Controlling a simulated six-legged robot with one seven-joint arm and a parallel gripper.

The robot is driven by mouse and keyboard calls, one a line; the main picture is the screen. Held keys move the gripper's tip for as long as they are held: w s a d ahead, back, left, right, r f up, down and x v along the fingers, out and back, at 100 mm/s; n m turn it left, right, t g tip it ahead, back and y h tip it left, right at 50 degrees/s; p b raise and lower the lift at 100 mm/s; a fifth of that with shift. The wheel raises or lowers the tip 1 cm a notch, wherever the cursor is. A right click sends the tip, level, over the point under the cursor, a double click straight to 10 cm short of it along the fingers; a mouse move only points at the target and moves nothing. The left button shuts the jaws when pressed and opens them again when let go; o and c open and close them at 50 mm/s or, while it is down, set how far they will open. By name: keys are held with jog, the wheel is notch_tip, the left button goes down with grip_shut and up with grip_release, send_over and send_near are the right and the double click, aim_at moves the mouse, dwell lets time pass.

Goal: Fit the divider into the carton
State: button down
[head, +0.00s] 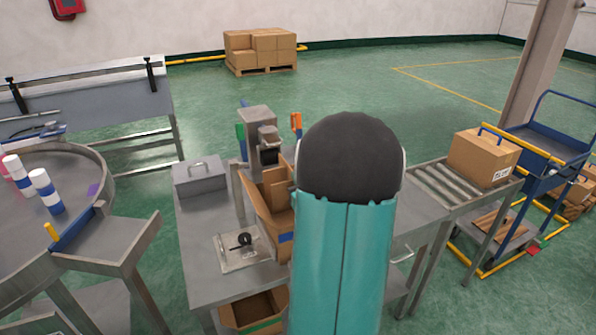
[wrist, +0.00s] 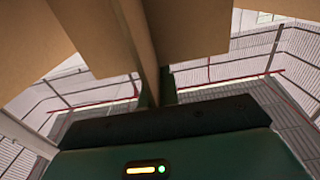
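The divider (wrist: 190,35) fills the top of the wrist view as brown cardboard panels that cross each other. My gripper (wrist: 156,90) has its two dark green fingers on either side of the middle panel, shut on it. The open brown carton (head: 268,218) stands on the steel workbench in the head view, partly behind my teal arm. Its right side is hidden. My gripper is hidden behind my arm in the head view, and I cannot tell how far the divider is from the carton.
A grey toolbox (head: 200,176), a crimping machine (head: 262,135) and a small fixture plate (head: 243,248) are on the workbench (head: 200,275). A roller conveyor (head: 440,185) with a closed box (head: 482,157) lies right.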

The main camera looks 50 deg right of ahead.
jog(key=shift+f, duration=3.3)
jog(key=c, duration=1.6)
grip_release()
jog(key=shift+o, duration=0.2)
